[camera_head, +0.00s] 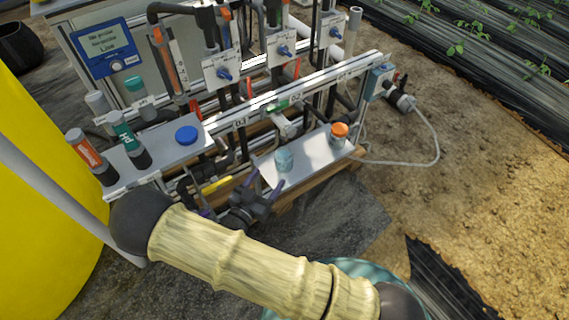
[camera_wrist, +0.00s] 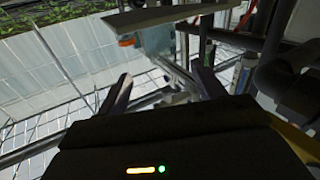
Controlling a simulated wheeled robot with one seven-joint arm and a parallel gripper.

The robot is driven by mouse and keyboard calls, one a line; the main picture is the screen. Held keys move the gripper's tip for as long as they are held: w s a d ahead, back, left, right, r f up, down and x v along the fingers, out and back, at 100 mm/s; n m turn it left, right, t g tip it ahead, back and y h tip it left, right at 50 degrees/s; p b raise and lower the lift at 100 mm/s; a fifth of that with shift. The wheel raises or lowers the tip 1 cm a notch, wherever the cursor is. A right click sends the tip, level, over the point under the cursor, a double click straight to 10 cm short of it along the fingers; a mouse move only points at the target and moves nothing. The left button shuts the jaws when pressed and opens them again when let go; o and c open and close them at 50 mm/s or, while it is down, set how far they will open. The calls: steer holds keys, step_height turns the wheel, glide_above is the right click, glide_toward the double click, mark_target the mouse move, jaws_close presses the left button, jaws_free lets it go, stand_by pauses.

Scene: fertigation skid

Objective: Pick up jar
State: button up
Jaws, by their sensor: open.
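A second jar with an orange lid (camera_head: 339,134) stands farther right on the same shelf. My gripper (camera_head: 266,175) is open, just left of and in front of the teal jar, apart from it as far as I can see. Nothing is between the fingertips.
A blue lid (camera_head: 187,133) and orange and teal-topped bottles (camera_head: 84,149) are on the left shelf. Pipes, a yellow-handled valve (camera_head: 217,184) and the rail (camera_head: 262,106) stand close around my gripper. A yellow tank (camera_head: 40,220) is at left. Bare soil lies right.

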mark_target(287, 151)
steer(key=b+x, duration=0.2)
steer(key=x, duration=0.5)
steer(key=shift+w, duration=0.1)
steer(key=shift+w+d+f+b, duration=0.15)
steer(key=shift+w+d+b, duration=0.05)
steer(key=shift+w+b, duration=0.2)
steer(key=b+x, duration=0.2)
steer(key=x, duration=0.2)
steer(key=shift+w, duration=0.1)
steer(key=c, duration=1.2)
